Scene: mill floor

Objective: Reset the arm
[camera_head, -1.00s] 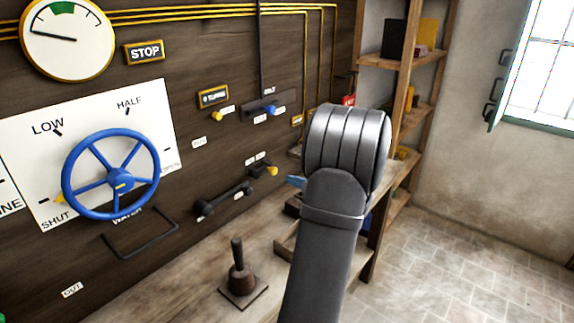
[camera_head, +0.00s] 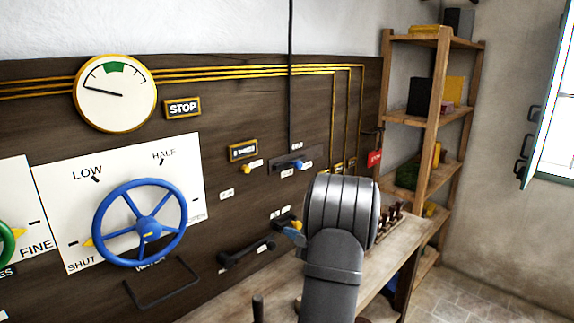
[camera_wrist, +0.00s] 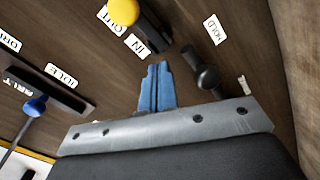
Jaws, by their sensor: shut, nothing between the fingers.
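My arm rises in front of the panel at the lower right of the head view. My gripper's blue fingers (camera_wrist: 157,88) are pressed together with nothing between them in the wrist view. In the head view only a bit of the blue gripper (camera_head: 294,237) shows left of my arm, by a yellow-ended knob (camera_head: 296,224). In the wrist view the fingers point between the yellow knob (camera_wrist: 123,11) and a dark handle (camera_wrist: 206,78). I cannot tell whether they touch the panel.
The panel carries a blue handwheel (camera_head: 139,222), a gauge (camera_head: 115,93), a blue-knobbed lever (camera_head: 297,163) and a black bar handle (camera_head: 246,252). A wooden bench (camera_head: 377,290) runs below. Wooden shelves (camera_head: 438,122) stand right, near a window (camera_head: 556,110). Floor shows at lower right.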

